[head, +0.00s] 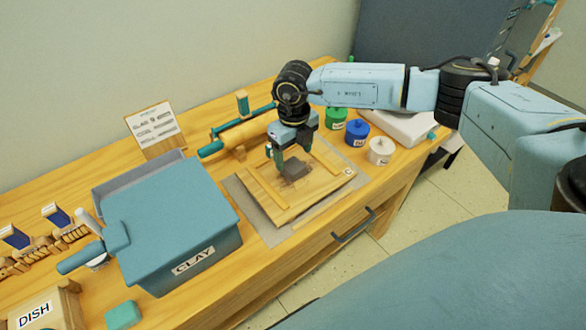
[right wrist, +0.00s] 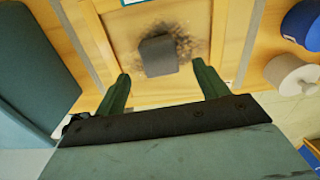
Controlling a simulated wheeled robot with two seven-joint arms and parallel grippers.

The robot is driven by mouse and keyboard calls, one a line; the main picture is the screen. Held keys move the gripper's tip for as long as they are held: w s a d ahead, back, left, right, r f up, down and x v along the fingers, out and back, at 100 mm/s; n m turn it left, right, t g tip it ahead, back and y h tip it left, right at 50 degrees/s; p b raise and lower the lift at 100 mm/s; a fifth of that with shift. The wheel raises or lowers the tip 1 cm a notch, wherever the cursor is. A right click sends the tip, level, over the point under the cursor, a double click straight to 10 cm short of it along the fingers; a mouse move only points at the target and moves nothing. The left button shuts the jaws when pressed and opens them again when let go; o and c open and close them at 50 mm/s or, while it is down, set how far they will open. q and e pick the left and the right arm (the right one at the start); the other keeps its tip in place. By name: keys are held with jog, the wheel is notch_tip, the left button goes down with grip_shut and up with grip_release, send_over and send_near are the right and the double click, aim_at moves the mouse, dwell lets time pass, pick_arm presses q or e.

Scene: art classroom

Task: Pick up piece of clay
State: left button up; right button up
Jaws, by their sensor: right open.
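The piece of clay (head: 293,169) is a small grey block on a wooden board (head: 311,199) in the head view. In the right wrist view the clay (right wrist: 158,56) lies on a dark smudge, ahead of and between the two green fingers. My right gripper (head: 291,166) is open and empty, pointing down above the board. In the right wrist view its fingertips (right wrist: 160,78) are spread wider than the clay and do not touch it. In the head view the gripper partly covers the clay. My left gripper is not in view.
A teal box labelled CLAY (head: 180,220) stands left of the board. A rolling pin (head: 240,135) lies behind it. Green (head: 336,118), blue (head: 357,132) and white (head: 380,151) jars stand to the right. A sign (head: 154,130) stands at the back. The table's front edge and drawer handle (head: 353,226) are close.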

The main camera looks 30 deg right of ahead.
aim_at(293, 165)
notch_tip(293, 165, down, 5)
jog(key=shift+w+r, duration=0.1)
jog(key=shift+r, duration=0.1)
jog(key=shift+c, duration=0.3)
